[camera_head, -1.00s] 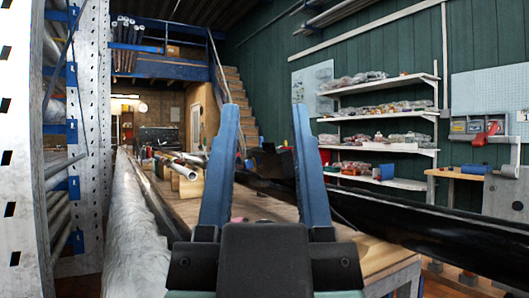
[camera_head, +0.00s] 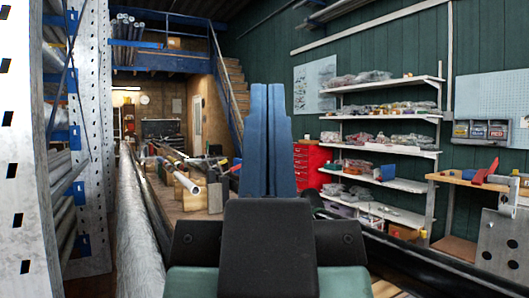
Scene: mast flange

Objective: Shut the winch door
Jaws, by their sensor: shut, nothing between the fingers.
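My gripper (camera_head: 268,90) stands upright in the lower middle of the head view, its two blue fingers pressed together with nothing between them. Its dark body covers part of the scene behind it. I cannot make out a winch door for certain. A grey metal plate with round holes (camera_head: 500,246) stands at the right edge, partly cut off by the frame. I cannot tell whether it belongs to the winch. The gripper is well to the left of this plate in the picture and does not touch it.
A long silvery tube (camera_head: 138,220) runs along the left, beside a white perforated rack post (camera_head: 22,150). A black spar (camera_head: 400,255) crosses the lower right. Wall shelves (camera_head: 385,118), a red tool cabinet (camera_head: 308,165) and a wooden bench (camera_head: 470,181) stand to the right.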

